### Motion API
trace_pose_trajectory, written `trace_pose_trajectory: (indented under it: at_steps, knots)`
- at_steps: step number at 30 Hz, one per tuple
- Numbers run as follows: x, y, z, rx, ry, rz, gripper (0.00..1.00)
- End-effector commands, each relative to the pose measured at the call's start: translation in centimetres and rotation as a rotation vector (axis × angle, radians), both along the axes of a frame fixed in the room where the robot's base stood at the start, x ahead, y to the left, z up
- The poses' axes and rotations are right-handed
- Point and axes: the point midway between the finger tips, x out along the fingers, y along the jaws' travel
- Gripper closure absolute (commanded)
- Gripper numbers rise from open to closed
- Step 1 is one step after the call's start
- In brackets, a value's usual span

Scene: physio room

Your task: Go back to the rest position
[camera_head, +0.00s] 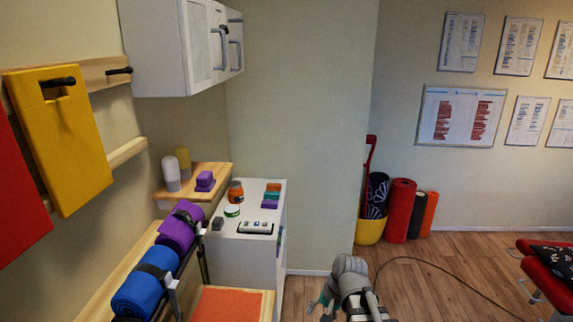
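Part of my grey arm shows at the bottom middle of the head view, in front of the wooden floor (430,290). A small grey and teal piece juts out to its left and may belong to my gripper (319,301). I cannot make out its two fingertips, or whether it is open or shut. No held object is visible. The rest of the arm is cut off by the lower picture edge.
A white cabinet (250,262) with small items stands left of my arm. Rolled blue (146,283) and purple (180,229) mats lie in a rack at lower left. A yellow bucket (370,231) and red roll (401,210) stand behind. A red padded bench (548,280) is at right.

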Motion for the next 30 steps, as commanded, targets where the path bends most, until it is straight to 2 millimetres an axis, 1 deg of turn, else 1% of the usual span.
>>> trace_pose_trajectory:
  at_steps: [1,6,9,11,15,30]
  knots:
    - [-1.0,-1.3,-0.3,-0.058,-0.011,0.049,0.29]
    - [-2.8,-5.0,-1.0,-0.231,-0.027,0.207,0.29]
    - [-3.4,-6.5,-1.1,-0.298,-0.025,0.272,0.29]
    - [-3.7,-7.1,-1.1,-0.323,-0.022,0.298,0.29]
    - [-3.9,-7.6,-1.1,-0.348,-0.019,0.322,0.29]
    - [-3.8,-7.6,-1.1,-0.346,-0.02,0.321,0.29]
